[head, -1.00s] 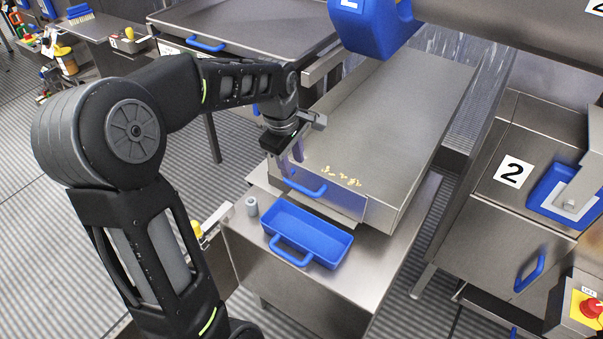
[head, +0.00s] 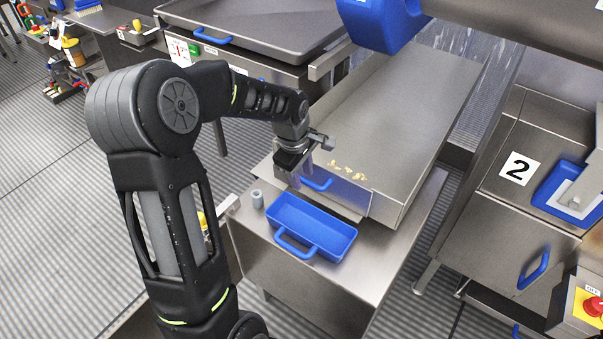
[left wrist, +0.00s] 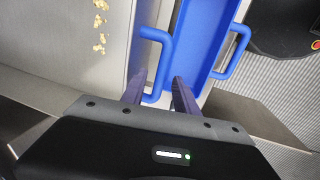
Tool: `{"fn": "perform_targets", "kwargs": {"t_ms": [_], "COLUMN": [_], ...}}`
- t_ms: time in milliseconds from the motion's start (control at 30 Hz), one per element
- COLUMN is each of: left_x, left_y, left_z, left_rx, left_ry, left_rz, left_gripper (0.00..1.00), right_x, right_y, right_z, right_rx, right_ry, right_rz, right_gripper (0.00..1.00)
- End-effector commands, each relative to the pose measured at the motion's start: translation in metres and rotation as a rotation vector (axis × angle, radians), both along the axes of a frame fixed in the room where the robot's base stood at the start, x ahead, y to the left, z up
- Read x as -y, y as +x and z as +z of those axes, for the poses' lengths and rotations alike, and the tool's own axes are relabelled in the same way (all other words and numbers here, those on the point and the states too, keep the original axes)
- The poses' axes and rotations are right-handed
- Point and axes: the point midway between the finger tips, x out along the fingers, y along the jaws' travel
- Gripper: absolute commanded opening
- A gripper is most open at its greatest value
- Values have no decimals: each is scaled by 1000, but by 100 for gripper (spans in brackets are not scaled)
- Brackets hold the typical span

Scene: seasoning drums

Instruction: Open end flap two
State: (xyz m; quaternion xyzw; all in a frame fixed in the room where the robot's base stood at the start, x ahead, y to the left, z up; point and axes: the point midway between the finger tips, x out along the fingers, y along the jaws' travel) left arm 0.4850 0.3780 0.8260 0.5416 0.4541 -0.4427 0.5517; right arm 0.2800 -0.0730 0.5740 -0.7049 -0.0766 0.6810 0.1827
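The end flap (head: 345,193) is the upright steel plate closing the near end of a long steel trough (head: 400,110). It has a blue handle (head: 320,186), also seen in the left wrist view (left wrist: 166,55). My left gripper (head: 303,172) is at the left end of this handle, pointing down. In the left wrist view its two fingers (left wrist: 159,85) are apart, and the handle's near end shows between or just beyond them. I cannot tell if they touch it. The flap stands upright and shut. My right gripper is not in view.
A blue bin (head: 352,238) with its own handle sits on the steel stand just below the flap. A small grey cylinder (head: 257,199) stands left of it. Yellowish pieces (head: 347,170) lie in the trough near the flap. A machine marked 2 (head: 517,169) stands at right.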

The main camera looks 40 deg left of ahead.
Motion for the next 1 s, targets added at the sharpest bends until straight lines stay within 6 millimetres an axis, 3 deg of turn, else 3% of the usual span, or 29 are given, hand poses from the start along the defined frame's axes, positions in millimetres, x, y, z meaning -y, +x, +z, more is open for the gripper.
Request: {"fn": "perform_targets", "kwargs": {"t_ms": [167, 600, 1000], "left_x": [0, 0, 0], "left_y": [0, 0, 0], "left_z": [0, 0, 0], "left_rx": [0, 0, 0], "left_ry": [0, 0, 0], "left_rz": [0, 0, 0], "left_gripper": [36, 1, 0], "right_x": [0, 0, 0], "right_y": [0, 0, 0], "right_z": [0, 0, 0], "right_rx": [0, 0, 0], "right_ry": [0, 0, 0], "right_rz": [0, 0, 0], "right_gripper": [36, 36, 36]}}
